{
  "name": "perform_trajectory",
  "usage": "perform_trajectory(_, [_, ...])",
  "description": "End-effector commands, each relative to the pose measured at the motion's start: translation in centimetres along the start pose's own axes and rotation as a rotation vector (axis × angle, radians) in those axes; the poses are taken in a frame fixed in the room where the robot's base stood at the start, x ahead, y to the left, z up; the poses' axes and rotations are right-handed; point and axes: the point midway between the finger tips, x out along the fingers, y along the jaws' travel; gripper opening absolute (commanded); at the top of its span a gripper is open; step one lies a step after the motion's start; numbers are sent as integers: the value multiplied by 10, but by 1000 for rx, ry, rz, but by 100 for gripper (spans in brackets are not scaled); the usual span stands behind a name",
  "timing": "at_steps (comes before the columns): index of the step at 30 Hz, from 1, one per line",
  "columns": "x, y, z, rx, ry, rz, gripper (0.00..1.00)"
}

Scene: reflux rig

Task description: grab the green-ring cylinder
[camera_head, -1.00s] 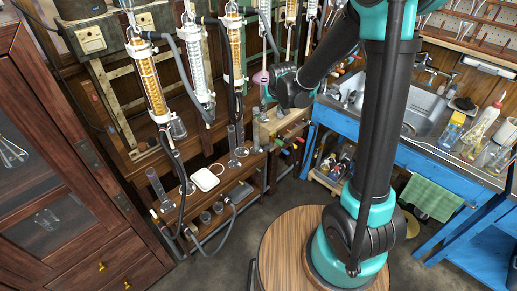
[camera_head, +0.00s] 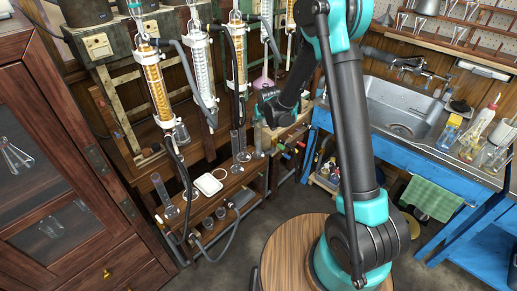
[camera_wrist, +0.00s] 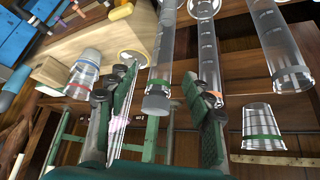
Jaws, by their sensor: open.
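My gripper (camera_wrist: 161,82) is open in the wrist view, with one finger on each side of a clear graduated cylinder (camera_wrist: 164,45). This cylinder's grey end lies near the gap between the fingers, and I cannot tell whether they touch it. A greenish ring seems to show near that end, but it is faint. A second clear cylinder (camera_wrist: 208,55) lies behind the right finger. A shorter glass with a clear green band (camera_wrist: 262,137) is at lower right, outside the fingers. In the head view, my gripper (camera_head: 268,106) is above the bench end, near slim clear cylinders (camera_head: 235,146).
Another clear cylinder (camera_wrist: 280,45) is at upper right and a glass with red and blue bands (camera_wrist: 84,75) at left. In the head view, condensers (camera_head: 155,80) stand behind the bench, with a white device (camera_head: 208,184) on it. The blue sink table (camera_head: 440,160) is at right.

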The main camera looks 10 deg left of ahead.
Motion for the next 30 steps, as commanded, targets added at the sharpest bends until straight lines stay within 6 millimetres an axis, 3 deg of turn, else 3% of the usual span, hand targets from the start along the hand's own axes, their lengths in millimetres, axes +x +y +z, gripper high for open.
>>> perform_trajectory(4, [18, 0, 0, 0, 0, 0, 51])
perform_trajectory(14, [37, -1, 1, 0, 0, 0, 51])
perform_trajectory(22, [70, -3, 2, 0, 0, 0, 51])
perform_trajectory(30, [78, -3, 2, 0, 0, 0, 51])
